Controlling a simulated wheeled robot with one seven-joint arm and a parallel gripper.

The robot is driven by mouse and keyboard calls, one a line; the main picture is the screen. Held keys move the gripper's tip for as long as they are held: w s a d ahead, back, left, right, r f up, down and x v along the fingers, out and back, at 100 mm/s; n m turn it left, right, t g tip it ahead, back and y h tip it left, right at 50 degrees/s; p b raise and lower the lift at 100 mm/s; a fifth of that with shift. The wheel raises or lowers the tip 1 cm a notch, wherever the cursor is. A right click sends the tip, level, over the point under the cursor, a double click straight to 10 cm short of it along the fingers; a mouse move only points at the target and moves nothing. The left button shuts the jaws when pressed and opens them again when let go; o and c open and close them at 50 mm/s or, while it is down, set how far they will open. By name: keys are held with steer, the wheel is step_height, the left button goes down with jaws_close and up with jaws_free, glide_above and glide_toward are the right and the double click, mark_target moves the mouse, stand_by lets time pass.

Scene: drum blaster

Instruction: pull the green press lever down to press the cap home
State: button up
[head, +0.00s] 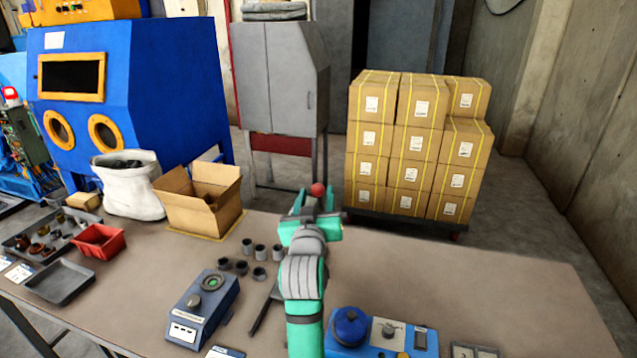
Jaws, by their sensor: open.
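My gripper (315,196) is at the end of my green-and-grey arm, over the middle of the table, pointing away. Its two green fingers stand apart. A red ball knob (318,189) shows between or just beyond the fingertips; I cannot tell whether they touch it. The knob appears to belong to the press lever. The lever's shaft, the rest of the press and the cap are hidden behind my arm or cannot be made out.
Several small grey cylinders (260,251) stand left of my arm on the table (480,285). A blue-grey device (203,309) is at front left, a blue unit (383,338) at front right. An open cardboard box (199,207) stands behind left. The table's right side is mostly clear.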

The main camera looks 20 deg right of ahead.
steer(key=x, duration=0.7)
steer(key=shift+w+d, duration=0.15)
steer(key=shift+w, duration=0.1)
steer(key=shift+s, duration=0.1)
jaws_close()
